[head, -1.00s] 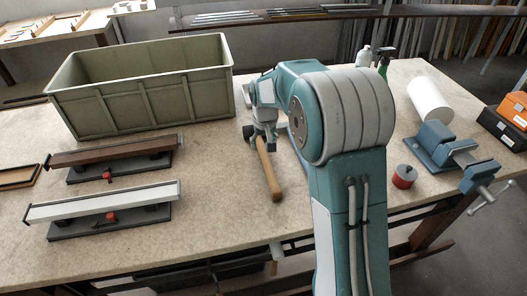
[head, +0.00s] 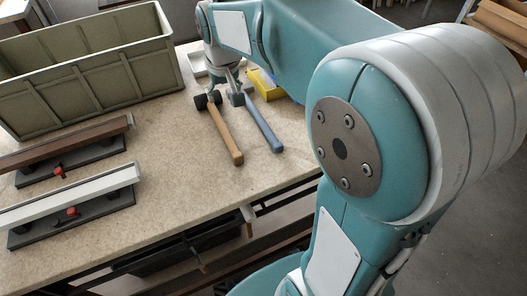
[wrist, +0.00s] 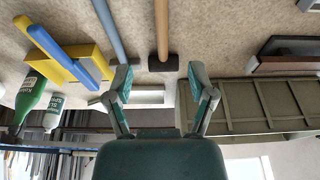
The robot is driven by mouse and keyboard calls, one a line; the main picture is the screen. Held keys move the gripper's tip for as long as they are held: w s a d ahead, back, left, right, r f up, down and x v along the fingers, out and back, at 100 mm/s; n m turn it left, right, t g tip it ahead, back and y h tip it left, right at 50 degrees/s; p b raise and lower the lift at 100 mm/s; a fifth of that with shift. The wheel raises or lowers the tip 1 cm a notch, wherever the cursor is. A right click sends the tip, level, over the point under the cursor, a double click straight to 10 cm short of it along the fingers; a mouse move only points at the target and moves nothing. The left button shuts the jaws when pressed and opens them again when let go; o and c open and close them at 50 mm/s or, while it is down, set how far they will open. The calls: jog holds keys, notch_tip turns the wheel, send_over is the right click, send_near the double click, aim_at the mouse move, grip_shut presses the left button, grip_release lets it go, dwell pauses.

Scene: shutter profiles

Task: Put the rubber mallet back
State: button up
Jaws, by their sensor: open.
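The rubber mallet, with a black head and wooden handle (head: 228,138), lies on the workbench in the head view, its handle pointing toward the front edge. It also shows in the wrist view (wrist: 162,30), its dark head nearest me. A hammer with a blue-grey handle (head: 262,124) lies beside it on the right; its handle shows in the wrist view (wrist: 108,30), its head partly hidden by a finger. My gripper (head: 224,88) is close to the mallet's head. In the wrist view my gripper (wrist: 160,84) is open and empty, with the mallet head just beyond the fingertips.
A green crate (head: 85,85) stands left of my gripper. Two holders with a brown profile (head: 65,145) and a white profile (head: 70,198) lie in front of it. A yellow box (head: 265,84), white tray (wrist: 142,97) and bottles (wrist: 33,95) are near.

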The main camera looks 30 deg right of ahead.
jog(key=s+t, duration=0.2)
jog(key=s, duration=1.9)
jog(key=shift+s+r+t, duration=0.15)
jog(key=shift+r+t, duration=0.25)
